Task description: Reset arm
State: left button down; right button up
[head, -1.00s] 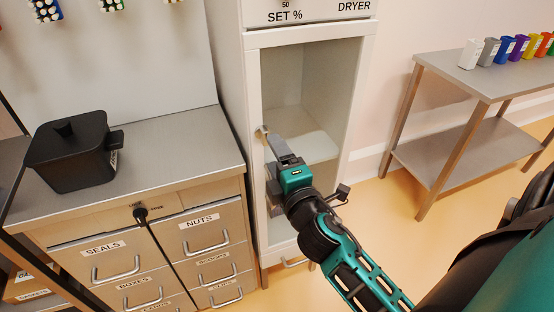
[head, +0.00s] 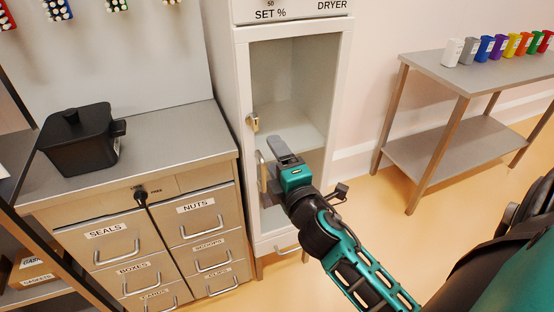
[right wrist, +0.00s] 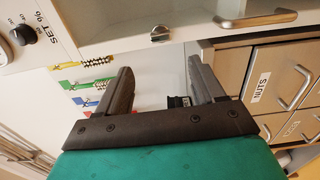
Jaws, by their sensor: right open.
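My right gripper (head: 272,163) is open and empty in front of the white dryer (head: 240,80), beside its clear-fronted door. The door's bar handle (head: 261,170) stands just left of the fingers in the head view. In the right wrist view, the open fingers (right wrist: 160,78) have nothing between them that they touch. The handle (right wrist: 255,20) shows there beyond the right finger, outside the jaws. A small metal latch (head: 252,123) sits on the door frame above the handle. My left gripper is not in view.
A steel-topped drawer cabinet (head: 170,140) stands left of the dryer, with a black lidded box (head: 80,142) on it. A steel table (head: 425,75) at the right carries several coloured containers. The floor between dryer and table is clear.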

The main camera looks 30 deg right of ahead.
jog(key=shift+f, duration=0.1)
dwell(0.4)
jog(key=s+a+f+m+g+y, duration=0.3)
jog(key=s+a+f+m, duration=0.2)
jog(key=f, duration=0.5)
jog(key=s+a+f+m+g+y, duration=0.2)
jog(key=s+a+f+m, duration=0.3)
jog(key=s+f+m, duration=0.3)
notch_tip(320, 180, down, 2)
jog(key=shift+s+a+f+g+y, duration=0.1)
jog(key=shift+s+a+g+y, duration=0.25)
jog(key=shift+g, duration=0.55)
